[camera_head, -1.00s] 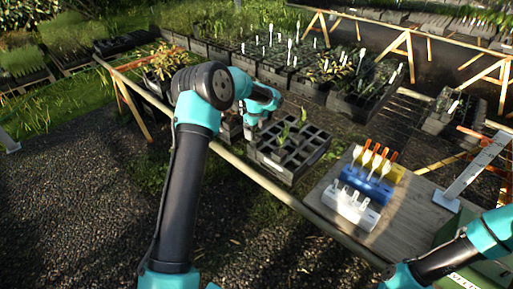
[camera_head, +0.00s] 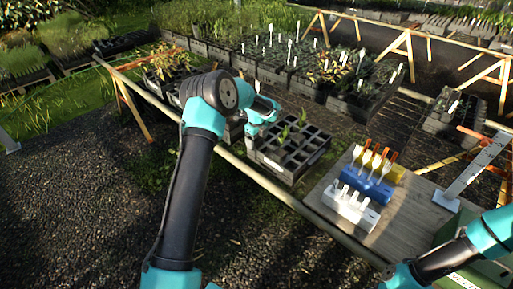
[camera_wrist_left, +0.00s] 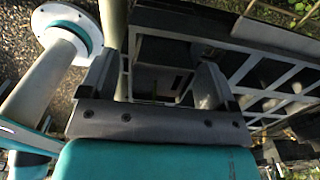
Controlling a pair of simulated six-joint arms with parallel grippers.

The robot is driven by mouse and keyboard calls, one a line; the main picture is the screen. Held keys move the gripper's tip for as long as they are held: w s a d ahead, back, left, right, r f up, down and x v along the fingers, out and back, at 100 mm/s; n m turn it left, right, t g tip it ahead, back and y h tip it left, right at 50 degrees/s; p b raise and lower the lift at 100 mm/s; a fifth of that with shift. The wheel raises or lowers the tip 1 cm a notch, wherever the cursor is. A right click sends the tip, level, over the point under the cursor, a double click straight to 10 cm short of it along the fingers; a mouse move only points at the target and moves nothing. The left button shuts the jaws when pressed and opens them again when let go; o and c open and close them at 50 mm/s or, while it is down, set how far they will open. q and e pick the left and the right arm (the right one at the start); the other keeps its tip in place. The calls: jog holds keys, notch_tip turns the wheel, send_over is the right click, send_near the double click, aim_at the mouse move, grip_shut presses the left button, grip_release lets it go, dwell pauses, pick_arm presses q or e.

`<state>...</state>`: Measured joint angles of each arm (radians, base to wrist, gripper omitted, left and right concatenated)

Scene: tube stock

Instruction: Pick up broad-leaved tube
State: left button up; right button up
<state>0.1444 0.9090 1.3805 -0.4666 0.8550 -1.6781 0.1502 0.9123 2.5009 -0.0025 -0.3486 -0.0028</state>
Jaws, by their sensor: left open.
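A black cell tray (camera_head: 287,172) stands on the bench in the head view. Two small green seedlings, one at the left (camera_head: 283,136) and one farther back (camera_head: 303,118), rise from it; I cannot tell which is broad-leaved. My left gripper (camera_head: 250,134) is at the tray's left edge, its tips partly hidden by my arm. In the left wrist view the gripper (camera_wrist_left: 158,84) is open, with dark square-edged pot or tray walls between and beyond its fingers. I cannot tell whether a tube stands between them. My right arm shows at lower right; its gripper is out of view.
White (camera_head: 349,209), blue (camera_head: 366,185) and yellow (camera_head: 391,172) label holders stand on a wooden board right of the tray. A white ruler-like strip (camera_head: 478,166) stands farther right. Trays of plants (camera_head: 362,98) fill the bench behind. A wooden rail (camera_head: 262,182) runs along the front.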

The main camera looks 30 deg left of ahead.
pick_arm(q)
jog(key=c, duration=1.1)
jog(key=shift+r, duration=0.1)
notch_tip(320, 180, up, 18)
dwell(0.6)
